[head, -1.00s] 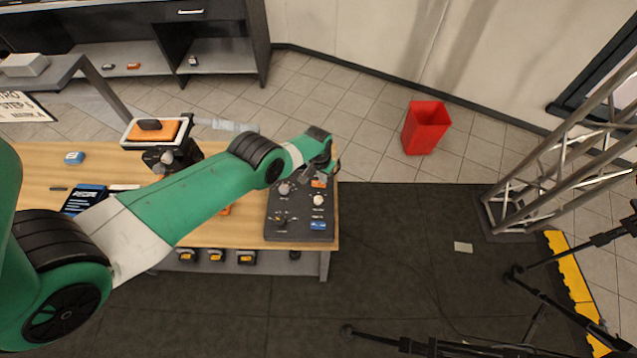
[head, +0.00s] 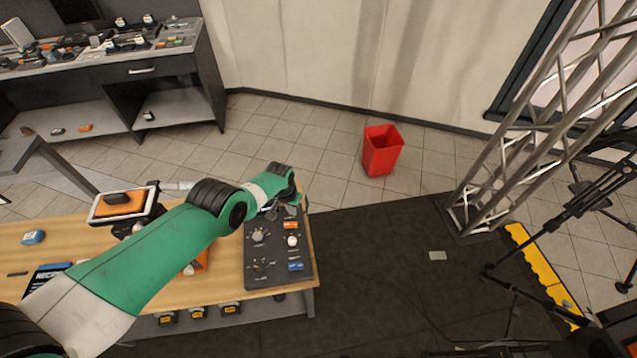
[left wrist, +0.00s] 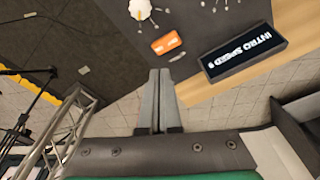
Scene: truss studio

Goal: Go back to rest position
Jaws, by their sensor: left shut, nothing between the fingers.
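My left gripper (head: 284,211) is at the end of my green arm, above the far edge of a dark control panel (head: 262,277) on the wooden table. Its two grey fingers (left wrist: 158,75) are together and empty in the left wrist view. The panel carries several knobs, an orange switch (head: 291,226) and a blue one (head: 295,266). The orange switch (left wrist: 166,43) lies just beyond the fingertips in the left wrist view, beside a small lettered display (left wrist: 243,53). Whether the gripper touches the panel, I cannot tell. My right gripper is not in view.
The wooden table (head: 222,272) also bears a tilted tablet-like device (head: 124,204) on a stand and a small blue item (head: 33,237). A red bin (head: 382,150) stands on the tiles. A metal truss (head: 520,130) and black tripods are at right. The dark mat between is mostly clear.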

